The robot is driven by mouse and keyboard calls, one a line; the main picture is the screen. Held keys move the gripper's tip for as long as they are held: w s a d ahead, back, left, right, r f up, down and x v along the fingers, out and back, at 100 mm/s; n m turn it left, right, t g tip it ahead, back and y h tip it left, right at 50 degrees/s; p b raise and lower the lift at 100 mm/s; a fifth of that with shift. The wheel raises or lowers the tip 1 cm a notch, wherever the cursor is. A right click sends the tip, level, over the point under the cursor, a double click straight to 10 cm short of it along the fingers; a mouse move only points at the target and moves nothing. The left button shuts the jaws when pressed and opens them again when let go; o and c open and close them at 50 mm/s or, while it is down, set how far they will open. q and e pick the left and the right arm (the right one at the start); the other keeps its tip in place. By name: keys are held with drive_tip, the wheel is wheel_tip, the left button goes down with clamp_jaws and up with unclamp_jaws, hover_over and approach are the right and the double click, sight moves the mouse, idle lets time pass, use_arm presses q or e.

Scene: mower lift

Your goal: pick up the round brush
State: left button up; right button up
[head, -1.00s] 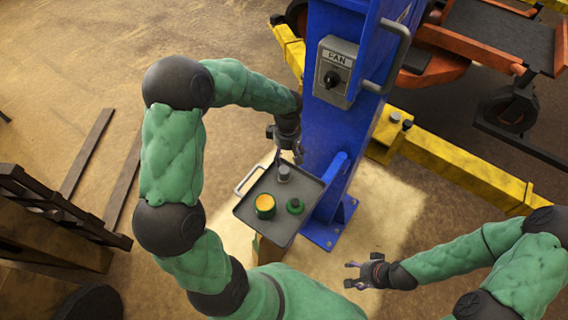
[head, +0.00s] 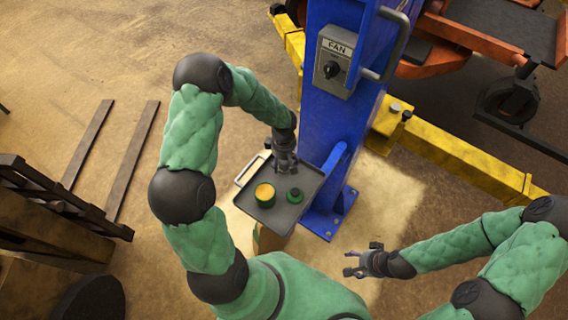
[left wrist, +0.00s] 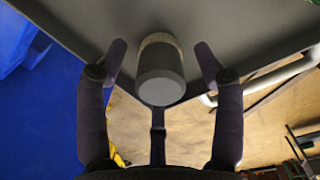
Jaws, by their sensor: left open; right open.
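A short grey cylinder with a pale band at its far end, which looks like the round brush (left wrist: 161,78), stands on the dark tray (head: 252,210). My left gripper (head: 285,168) is open over the tray's far part and hides the cylinder in the head view. In the left wrist view the cylinder is between the two spread fingers of that gripper (left wrist: 160,50), with a gap on each side. My right gripper (head: 363,261) is open and empty, to the right of the tray and apart from it.
A green can with a yellow top (head: 265,194) and a small green round thing with a dark knob (head: 295,195) share the tray. The blue post (head: 335,125) with a FAN switch box (head: 334,64) rises close beside the tray. A yellow beam (head: 465,165) runs behind right.

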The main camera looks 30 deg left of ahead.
use_arm(q)
drive_tip(key=c, duration=1.2)
drive_tip(key=shift+c, duration=0.2)
drive_tip(key=shift+r, duration=0.1)
drive_tip(key=shift+r, duration=0.5)
wheel_tip(320, 180, up, 2)
drive_tip(key=shift+s+r, duration=0.1)
drive_tip(key=shift+r, duration=0.1)
drive_tip(key=s+d+r+b, duration=0.1)
drive_tip(key=s+d+r, duration=0.5)
drive_tip(key=s+r, duration=0.3)
drive_tip(key=s, duration=0.3)
drive_tip(key=shift+s+r, duration=0.25)
drive_tip(key=shift+s, duration=0.05)
